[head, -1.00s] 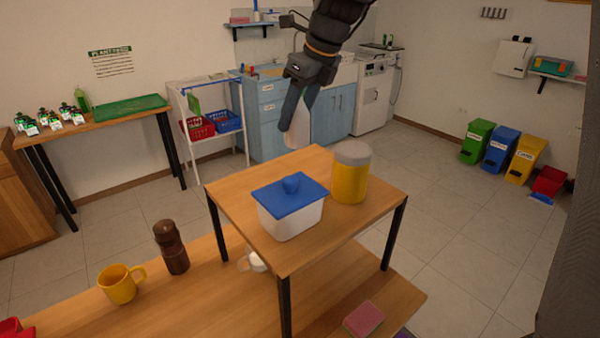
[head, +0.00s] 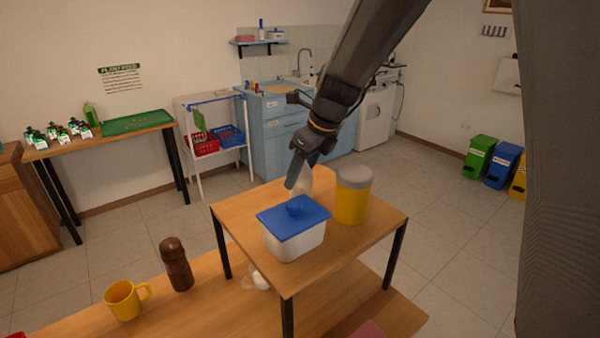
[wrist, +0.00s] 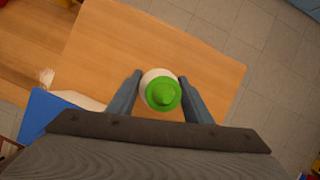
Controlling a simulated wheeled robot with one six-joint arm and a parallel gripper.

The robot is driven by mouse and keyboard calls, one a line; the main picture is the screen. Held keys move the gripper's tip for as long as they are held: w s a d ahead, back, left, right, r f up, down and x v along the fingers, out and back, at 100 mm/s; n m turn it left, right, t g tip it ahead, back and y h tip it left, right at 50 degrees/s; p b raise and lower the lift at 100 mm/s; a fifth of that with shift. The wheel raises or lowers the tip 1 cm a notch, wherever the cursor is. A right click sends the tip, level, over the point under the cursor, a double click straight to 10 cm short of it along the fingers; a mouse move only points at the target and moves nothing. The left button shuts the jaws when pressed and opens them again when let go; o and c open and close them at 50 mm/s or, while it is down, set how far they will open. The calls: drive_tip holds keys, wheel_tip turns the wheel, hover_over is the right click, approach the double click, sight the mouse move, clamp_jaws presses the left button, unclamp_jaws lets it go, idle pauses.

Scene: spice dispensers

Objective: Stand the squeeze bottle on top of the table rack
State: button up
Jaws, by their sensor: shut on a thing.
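My gripper (head: 297,174) points down over the back part of the table rack (head: 345,243), behind a blue-lidded tub. It is shut on the squeeze bottle (head: 306,182), which looks whitish and upright. In the wrist view the bottle's green cap (wrist: 163,94) sits between my two fingers (wrist: 160,80), with the bare wooden rack top (wrist: 150,45) around it. The bottle's base is hidden behind the tub in the head view, so I cannot tell whether it touches the rack top.
The blue-lidded white tub (head: 294,241) stands close in front of the bottle. A yellow jar with a grey lid (head: 353,200) stands to its right. A brown bottle (head: 176,265) and a yellow mug (head: 124,300) stand on the lower table at left.

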drive_tip(key=shift+f, duration=0.1)
drive_tip(key=o, duration=1.2)
drive_tip(key=b+v, duration=0.3)
drive_tip(key=v, duration=0.9)
drive_tip(key=shift+a, duration=0.1)
